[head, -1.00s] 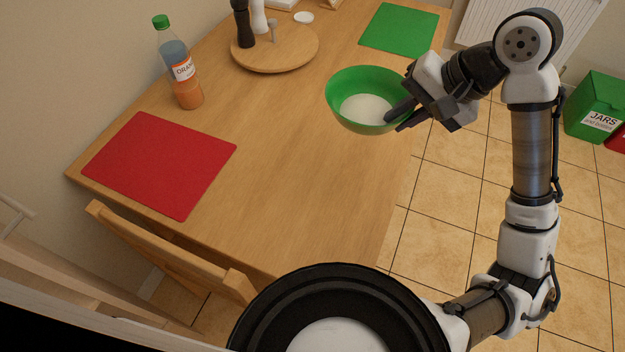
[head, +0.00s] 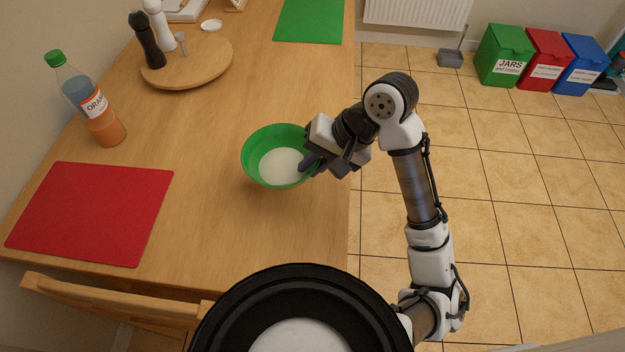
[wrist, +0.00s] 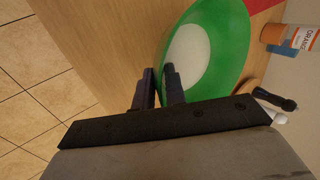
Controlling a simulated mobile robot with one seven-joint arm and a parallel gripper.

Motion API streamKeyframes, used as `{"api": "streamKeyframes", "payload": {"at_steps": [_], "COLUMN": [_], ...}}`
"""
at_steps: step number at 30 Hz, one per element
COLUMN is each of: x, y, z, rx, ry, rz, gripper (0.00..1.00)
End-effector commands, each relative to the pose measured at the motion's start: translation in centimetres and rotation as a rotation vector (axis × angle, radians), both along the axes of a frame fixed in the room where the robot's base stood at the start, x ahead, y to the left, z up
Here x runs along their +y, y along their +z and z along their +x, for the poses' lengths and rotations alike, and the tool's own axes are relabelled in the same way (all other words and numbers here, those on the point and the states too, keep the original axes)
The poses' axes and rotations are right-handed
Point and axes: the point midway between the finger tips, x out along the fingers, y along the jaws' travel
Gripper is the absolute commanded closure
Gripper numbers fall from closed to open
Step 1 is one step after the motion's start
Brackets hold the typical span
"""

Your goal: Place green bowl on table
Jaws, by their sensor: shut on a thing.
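The green bowl (head: 262,148) with a white inside bottom is over the right part of the wooden table (head: 215,215) in the head view. My gripper (head: 310,166) is shut on the bowl's right rim. In the wrist view the bowl (wrist: 228,45) shows at the top, with its wall between the two dark fingers of my gripper (wrist: 160,88). The bowl looks roughly level. I cannot tell whether its base touches the table or hangs just above it.
A round wooden board (head: 200,65) with grinders and a green mat (head: 310,20) are at the back. The tabletop around the bowl is clear. A chair (head: 115,300) stands at the front.

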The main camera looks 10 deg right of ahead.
Motion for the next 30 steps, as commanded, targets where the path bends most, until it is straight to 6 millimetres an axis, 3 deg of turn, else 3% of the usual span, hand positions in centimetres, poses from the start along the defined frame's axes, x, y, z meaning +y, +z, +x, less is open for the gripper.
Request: {"api": "streamKeyframes", "payload": {"at_steps": [13,26,27,30], "x": [0.0,0.0,0.0,0.0], "y": [-5.2,-5.9,-5.8,-5.7], "z": [0.0,0.0,0.0,0.0], "rx": [0.001,-0.001,0.000,0.000], "ry": [-0.002,0.001,0.000,0.000], "rz": [0.002,0.001,0.000,0.000], "gripper": [1.00,1.00,0.84,0.70]}}
